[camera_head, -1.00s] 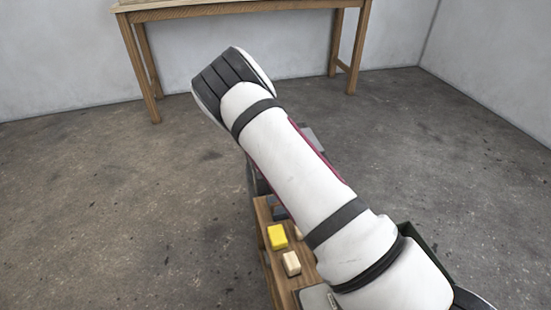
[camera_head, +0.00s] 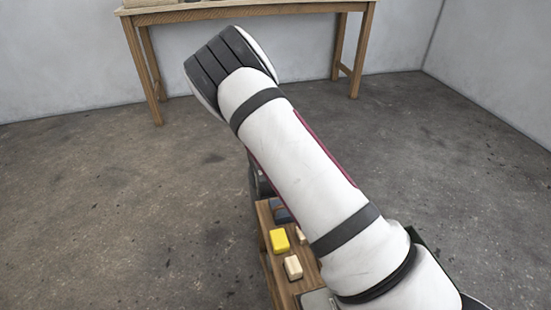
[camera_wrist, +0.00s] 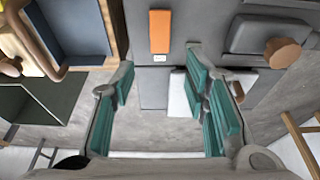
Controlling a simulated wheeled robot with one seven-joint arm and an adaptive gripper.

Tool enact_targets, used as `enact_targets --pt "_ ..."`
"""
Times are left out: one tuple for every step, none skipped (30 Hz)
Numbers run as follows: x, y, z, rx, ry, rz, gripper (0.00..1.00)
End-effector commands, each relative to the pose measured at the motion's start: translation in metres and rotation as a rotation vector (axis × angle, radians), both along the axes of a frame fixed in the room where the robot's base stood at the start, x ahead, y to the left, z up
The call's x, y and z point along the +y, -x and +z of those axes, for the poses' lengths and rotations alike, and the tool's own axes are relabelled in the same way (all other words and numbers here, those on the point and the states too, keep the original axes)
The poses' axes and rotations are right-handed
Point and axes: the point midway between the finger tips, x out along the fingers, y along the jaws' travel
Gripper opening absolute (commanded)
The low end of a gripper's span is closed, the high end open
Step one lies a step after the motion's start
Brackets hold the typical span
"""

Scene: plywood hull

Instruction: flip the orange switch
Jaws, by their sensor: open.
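The orange switch (camera_wrist: 160,31) is a flat upright orange bar on a grey panel (camera_wrist: 193,17), at the top centre of the wrist view. A small white label (camera_wrist: 159,58) sits just below it. My gripper (camera_wrist: 161,62) is open, its teal-padded fingers spread left and right of the switch's line. Nothing is between the fingers, and I see no contact with the switch. In the head view my arm covers most of the work area. The switch is not visible there.
A wooden table (camera_head: 264,218) carries a yellow block (camera_head: 279,241) and a cream block (camera_head: 293,267). The wrist view shows a blue-lined tray (camera_wrist: 75,28), a dark green bin (camera_wrist: 45,100) and a grey box with a brown round knob (camera_wrist: 283,53) near the fingers. Floor on the left is clear.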

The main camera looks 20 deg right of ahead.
Motion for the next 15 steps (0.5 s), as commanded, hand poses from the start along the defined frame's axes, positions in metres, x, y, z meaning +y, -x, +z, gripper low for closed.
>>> enact_targets --pt "0.004 -0.001 0.011 -0.003 -0.002 0.001 0.42" --pt "0.006 -0.001 0.016 -0.003 -0.002 0.001 0.42" --pt "0.008 0.0 0.022 -0.002 -0.001 0.001 0.42" --pt "0.009 0.0 0.027 -0.002 -0.001 0.001 0.42" --pt "0.01 0.0 0.031 -0.002 -0.001 0.001 0.42" --pt "0.011 0.0 0.035 -0.001 0.0 0.0 0.42" --pt "0.012 0.0 0.038 0.0 0.0 0.0 0.42" --pt "0.013 0.0 0.041 0.0 0.0 0.0 0.42" --pt "0.013 0.0 0.044 0.0 0.0 0.0 0.42" --pt "0.014 0.0 0.045 -0.001 0.0 0.0 0.42" --pt "0.014 0.0 0.047 -0.001 0.0 0.0 0.42" --pt "0.015 0.0 0.048 0.0 0.0 0.0 0.42" --pt "0.015 0.0 0.049 0.0 0.0 0.0 0.42" --pt "0.015 0.0 0.049 0.0 0.0 0.0 0.42" --pt "0.015 0.0 0.049 0.0 0.0 0.0 0.42"
